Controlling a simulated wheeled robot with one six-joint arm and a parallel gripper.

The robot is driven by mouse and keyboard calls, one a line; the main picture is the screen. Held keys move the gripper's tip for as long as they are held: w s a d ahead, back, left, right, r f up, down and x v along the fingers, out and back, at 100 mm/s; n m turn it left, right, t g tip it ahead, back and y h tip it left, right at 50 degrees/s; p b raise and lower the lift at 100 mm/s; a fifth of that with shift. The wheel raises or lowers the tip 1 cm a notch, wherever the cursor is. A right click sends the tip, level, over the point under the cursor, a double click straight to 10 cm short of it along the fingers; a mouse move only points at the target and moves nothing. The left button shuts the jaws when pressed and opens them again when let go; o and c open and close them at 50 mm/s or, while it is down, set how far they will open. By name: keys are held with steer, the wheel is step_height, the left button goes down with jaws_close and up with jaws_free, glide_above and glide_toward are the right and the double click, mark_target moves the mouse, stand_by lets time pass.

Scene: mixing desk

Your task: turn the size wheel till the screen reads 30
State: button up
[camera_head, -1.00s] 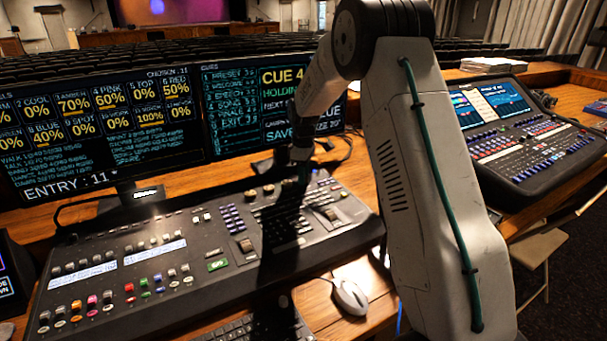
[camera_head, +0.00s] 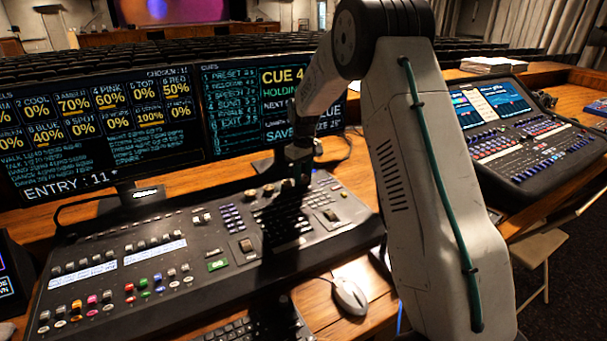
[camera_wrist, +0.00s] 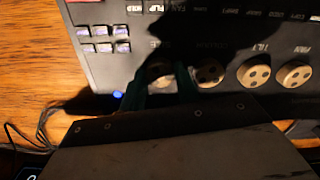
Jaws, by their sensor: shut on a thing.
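The size wheel (camera_wrist: 160,70) is a small round, pale knob on the black desk panel, in the wrist view. The teal fingers of my gripper (camera_wrist: 161,83) are on either side of it, shut on it. The label above it is partly in shadow. In the head view my gripper (camera_head: 302,180) reaches down to the far edge of the mixing desk (camera_head: 130,245) and hides the wheel. The right screen (camera_head: 268,105) shows a size that appears to read 25, partly covered by my arm.
Three similar knobs, colour (camera_wrist: 209,73), tilt (camera_wrist: 253,74) and pan (camera_wrist: 294,74), stand in a row to the right of the wheel. Small lit buttons (camera_wrist: 104,47) are to its left. A second console (camera_head: 520,135) stands at the right. A mouse (camera_head: 349,297) lies in front.

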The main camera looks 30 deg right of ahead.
mark_target(303, 177)
steer(key=shift+m, duration=0.6)
steer(key=o, duration=1)
step_height(303, 177, up, 8)
steer(key=shift+f, duration=0.1)
